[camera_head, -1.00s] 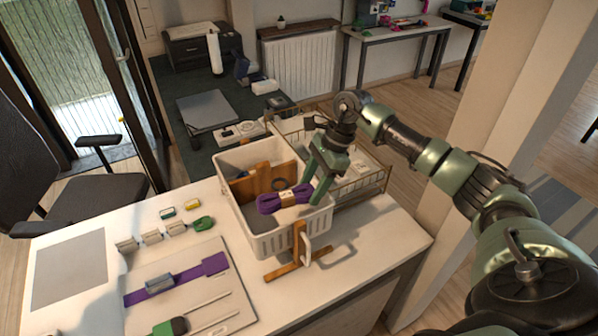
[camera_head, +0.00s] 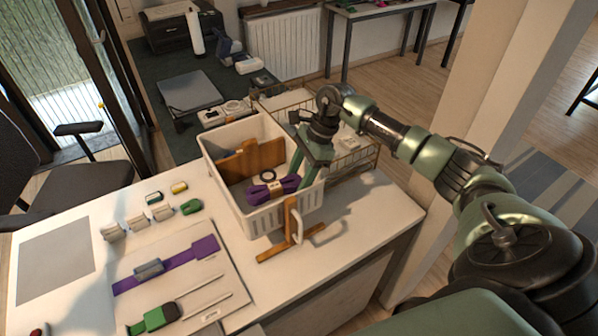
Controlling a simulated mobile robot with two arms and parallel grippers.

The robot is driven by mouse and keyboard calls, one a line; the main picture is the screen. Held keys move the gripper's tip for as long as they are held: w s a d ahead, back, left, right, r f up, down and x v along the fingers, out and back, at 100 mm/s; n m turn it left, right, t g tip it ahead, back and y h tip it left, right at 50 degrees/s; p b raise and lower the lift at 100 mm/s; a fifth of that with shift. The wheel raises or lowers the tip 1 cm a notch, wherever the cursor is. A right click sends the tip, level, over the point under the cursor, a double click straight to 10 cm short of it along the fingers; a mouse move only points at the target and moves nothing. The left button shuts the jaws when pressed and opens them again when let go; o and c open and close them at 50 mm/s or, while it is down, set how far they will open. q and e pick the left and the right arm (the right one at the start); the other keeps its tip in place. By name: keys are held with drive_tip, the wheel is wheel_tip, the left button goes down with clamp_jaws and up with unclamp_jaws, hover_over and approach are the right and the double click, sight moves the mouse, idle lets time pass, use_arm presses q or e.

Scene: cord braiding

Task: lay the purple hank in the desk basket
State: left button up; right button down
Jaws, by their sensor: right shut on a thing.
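The purple hank (camera_head: 264,191), with a pale band around its middle, is inside the white desk basket (camera_head: 276,218), below the front rim. My right gripper (camera_head: 297,184) reaches down into the basket from the right and is shut on the right end of the hank. The fingertips are partly hidden, and I cannot tell whether the hank touches the basket floor. My left gripper is out of view.
A wire rack (camera_head: 350,150) is behind right. A board (camera_head: 185,270) with a purple braid lies left.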

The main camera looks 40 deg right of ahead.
wheel_tip(320, 180, down, 6)
drive_tip(key=b, duration=0.4)
drive_tip(key=shift+r+b, duration=0.1)
drive_tip(key=shift+b, duration=0.3)
drive_tip(key=shift+s, duration=0.1)
